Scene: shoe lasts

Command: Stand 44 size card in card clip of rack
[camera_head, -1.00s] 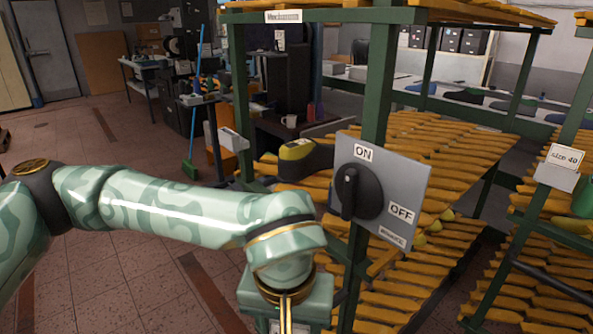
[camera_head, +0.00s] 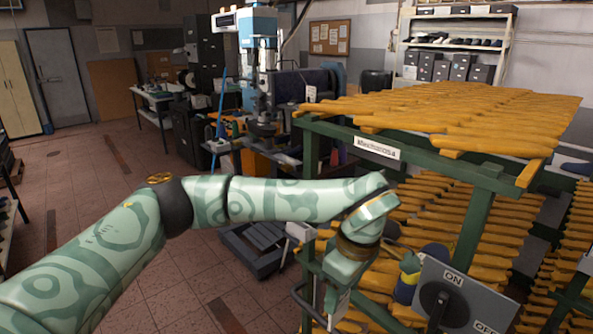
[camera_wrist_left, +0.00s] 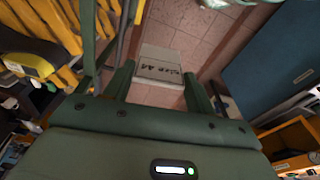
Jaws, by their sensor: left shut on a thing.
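My left gripper (camera_head: 336,302) hangs in front of the rack's left side in the head view. In the left wrist view its two fingers (camera_wrist_left: 160,88) are shut on a pale card (camera_wrist_left: 158,70), whose upside-down lettering appears to read size 44. I cannot make out the clip's slot. My right gripper is not in view.
A grey ON/OFF switch panel (camera_head: 460,298) stands close on the right of my left gripper. A dark pallet (camera_head: 258,250) lies on the floor behind my forearm. The tiled floor at left is open.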

